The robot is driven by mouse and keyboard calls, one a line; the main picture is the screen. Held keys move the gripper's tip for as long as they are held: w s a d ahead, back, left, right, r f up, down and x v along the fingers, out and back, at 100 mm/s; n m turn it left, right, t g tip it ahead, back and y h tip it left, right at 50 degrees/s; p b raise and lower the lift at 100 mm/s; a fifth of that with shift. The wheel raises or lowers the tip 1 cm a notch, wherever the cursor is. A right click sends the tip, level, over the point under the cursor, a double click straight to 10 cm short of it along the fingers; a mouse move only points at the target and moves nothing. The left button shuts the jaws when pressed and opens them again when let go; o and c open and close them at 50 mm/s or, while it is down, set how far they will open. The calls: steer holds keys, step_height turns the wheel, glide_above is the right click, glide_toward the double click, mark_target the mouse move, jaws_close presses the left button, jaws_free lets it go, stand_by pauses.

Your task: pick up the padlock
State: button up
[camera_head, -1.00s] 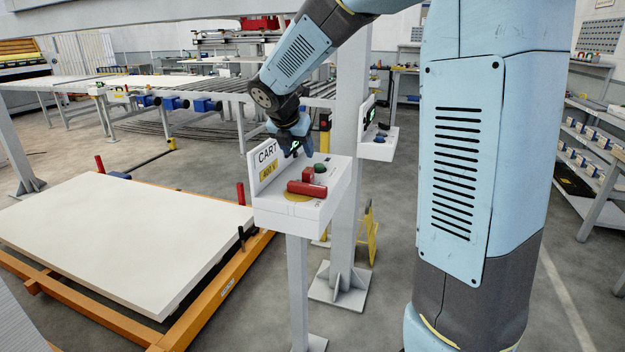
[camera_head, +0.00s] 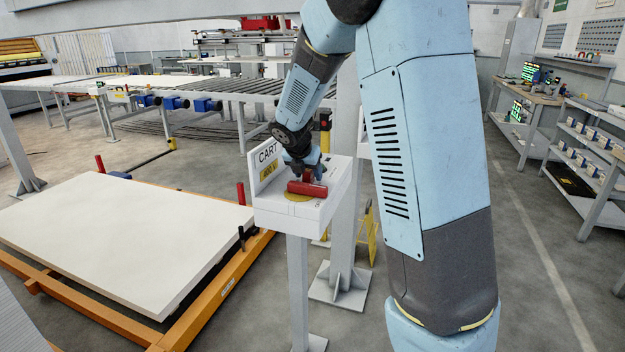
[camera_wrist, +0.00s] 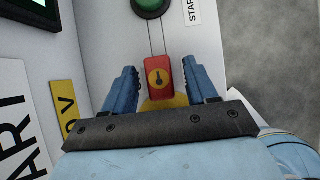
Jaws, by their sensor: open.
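The padlock (camera_wrist: 158,80) is a small red block with a round yellow keyhole mark, on the white face of the cart control box (camera_head: 290,213). In the wrist view it lies between the two blue fingers of my gripper (camera_wrist: 161,72), with a gap on each side. The fingers are open and hold nothing. A yellow disc (camera_wrist: 163,102) shows behind the padlock.
A green button (camera_wrist: 150,5) sits just beyond the padlock. The box's upright sign panel (camera_head: 266,165) stands close to the left of my gripper. A grey post rises behind the box. A white slab (camera_head: 120,235) lies on an orange frame at left.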

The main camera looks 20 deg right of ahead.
steer(key=shift+w+d+f, duration=0.15)
steer(key=shift+w+f, duration=0.05)
steer(key=shift+f, duration=0.1)
jaws_close()
stand_by(0.4)
